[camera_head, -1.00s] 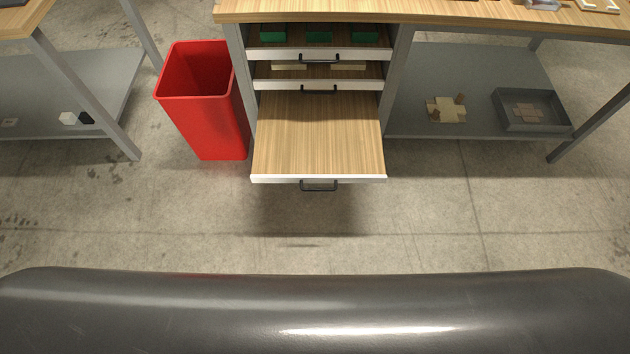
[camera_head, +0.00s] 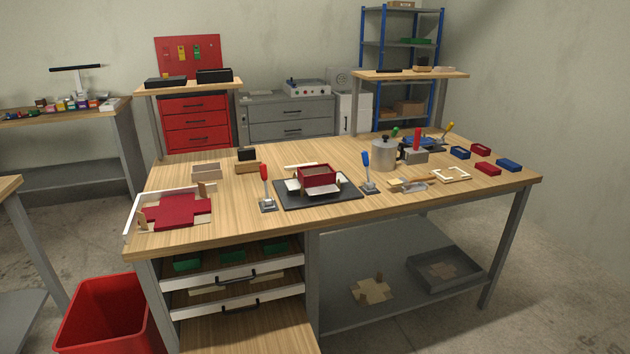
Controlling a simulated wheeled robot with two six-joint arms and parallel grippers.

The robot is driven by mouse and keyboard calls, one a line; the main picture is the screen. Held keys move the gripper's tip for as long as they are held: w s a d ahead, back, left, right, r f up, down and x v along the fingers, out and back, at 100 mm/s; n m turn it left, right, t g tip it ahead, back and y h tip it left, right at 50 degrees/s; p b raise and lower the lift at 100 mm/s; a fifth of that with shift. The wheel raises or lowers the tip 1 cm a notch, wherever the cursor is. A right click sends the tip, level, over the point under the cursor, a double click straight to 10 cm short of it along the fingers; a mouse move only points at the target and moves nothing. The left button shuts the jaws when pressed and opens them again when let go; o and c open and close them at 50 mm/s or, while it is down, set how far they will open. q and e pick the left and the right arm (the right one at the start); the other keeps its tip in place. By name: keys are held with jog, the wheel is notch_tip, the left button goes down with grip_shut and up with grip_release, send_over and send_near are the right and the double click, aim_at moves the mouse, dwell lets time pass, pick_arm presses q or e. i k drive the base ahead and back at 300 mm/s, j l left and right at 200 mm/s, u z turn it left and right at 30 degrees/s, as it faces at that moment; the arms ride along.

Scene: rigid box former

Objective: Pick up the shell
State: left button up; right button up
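No part is marked as the shell, and I cannot tell which one it is. A small pale open box (camera_head: 207,171) stands at the left back of the wooden workbench. A red open box (camera_head: 317,176) sits on the black-based former (camera_head: 290,198) at the bench's middle, with pale flaps around it. A red cross-shaped sheet (camera_head: 178,211) lies flat inside a white corner guide at the left front. Pale cross-shaped blanks (camera_head: 371,291) lie on the lower shelf. Neither of my grippers is in view.
Levers with red (camera_head: 265,186) and blue (camera_head: 367,172) handles flank the former. A metal pot (camera_head: 384,154) and several small red and blue boxes stand to the right. Drawers (camera_head: 230,277) hang open at the front left, beside a red bin (camera_head: 110,318).

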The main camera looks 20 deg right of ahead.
aim_at(308, 172)
jog(key=i+l+z, duration=0.1)
jog(key=i+l, duration=0.15)
jog(key=l, duration=0.2)
jog(key=i+l, duration=0.25)
jog(key=l, duration=0.15)
jog(key=i+l+z, duration=0.15)
jog(key=l, duration=0.25)
jog(key=i, duration=0.1)
